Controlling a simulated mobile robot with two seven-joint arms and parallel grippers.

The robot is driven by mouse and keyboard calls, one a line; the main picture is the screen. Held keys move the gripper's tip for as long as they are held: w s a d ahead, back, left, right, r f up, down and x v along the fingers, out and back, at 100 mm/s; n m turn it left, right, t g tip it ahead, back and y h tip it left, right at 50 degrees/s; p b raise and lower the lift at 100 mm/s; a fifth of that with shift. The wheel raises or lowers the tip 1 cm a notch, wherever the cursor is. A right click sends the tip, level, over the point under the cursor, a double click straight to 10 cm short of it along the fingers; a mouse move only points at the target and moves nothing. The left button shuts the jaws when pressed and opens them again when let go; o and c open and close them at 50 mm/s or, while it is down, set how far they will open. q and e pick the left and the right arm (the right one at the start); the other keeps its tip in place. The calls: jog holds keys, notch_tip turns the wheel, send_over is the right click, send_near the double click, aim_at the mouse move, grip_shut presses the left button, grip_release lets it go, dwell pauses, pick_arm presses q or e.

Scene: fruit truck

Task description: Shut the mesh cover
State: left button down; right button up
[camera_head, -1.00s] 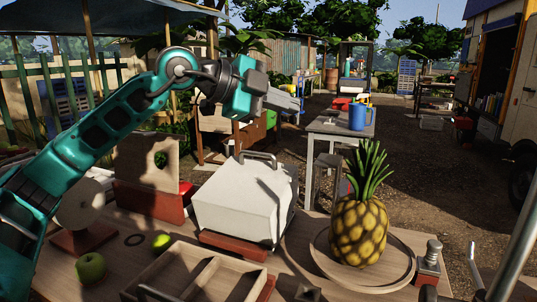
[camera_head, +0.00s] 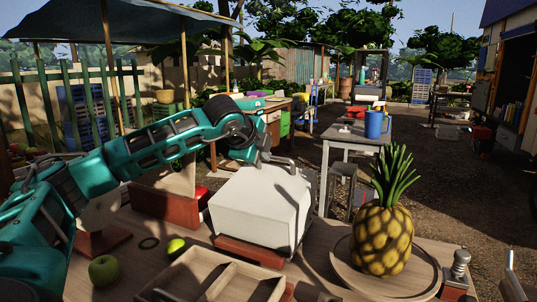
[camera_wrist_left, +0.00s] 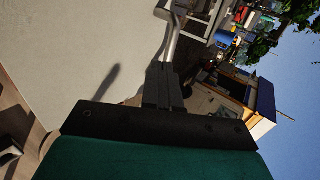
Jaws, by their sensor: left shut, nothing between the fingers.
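The cover looks like a pale, box-shaped lid (camera_head: 262,205) on a reddish-brown base (camera_head: 250,251) at the middle of the worktop; I cannot make out any mesh. A bar handle (camera_head: 280,160) stands at its far top edge, and it also shows in the left wrist view (camera_wrist_left: 172,42). My left gripper (camera_head: 265,156) is shut and empty, just above the far top edge beside the handle. In the left wrist view the closed fingers (camera_wrist_left: 162,80) point at the handle's bar; whether they touch it I cannot tell.
A pineapple (camera_head: 381,238) stands on a round wooden board (camera_head: 345,270) to the right. A wooden divided tray (camera_head: 212,277) lies in front, with a green apple (camera_head: 103,270) and a lime (camera_head: 176,246) to its left. A grey table (camera_head: 350,135) with a blue jug stands behind.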

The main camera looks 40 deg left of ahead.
aim_at(273, 160)
pick_arm(q)
jog(key=shift+w+a+f, duration=0.15)
jog(key=shift+w+f, duration=0.05)
jog(key=shift+w, duration=0.35)
jog(key=shift+w+a+f, duration=0.2)
jog(key=shift+w+f, duration=0.05)
jog(key=shift+w, duration=0.3)
jog(key=shift+w+a+f, duration=0.15)
jog(key=shift+w+f, duration=0.05)
jog(key=shift+w, duration=0.35)
jog(key=shift+w+a+f+g+p, duration=0.15)
jog(key=shift+w+g+p, duration=0.15)
jog(key=shift+w+p, duration=0.35)
jog(key=shift+w+a+f+g, duration=0.15)
jog(key=shift+w+f+g, duration=0.05)
jog(key=shift+w+f, duration=0.4)
jog(key=shift+w+a+f+g, duration=0.2)
jog(key=shift+w+f, duration=0.15)
jog(key=shift+f, duration=0.3)
jog(key=shift+w+a+f+b, duration=0.1)
jog(key=shift+w+f+b, duration=0.1)
jog(key=shift+w+b, duration=0.1)
jog(key=shift+s+r, duration=0.1)
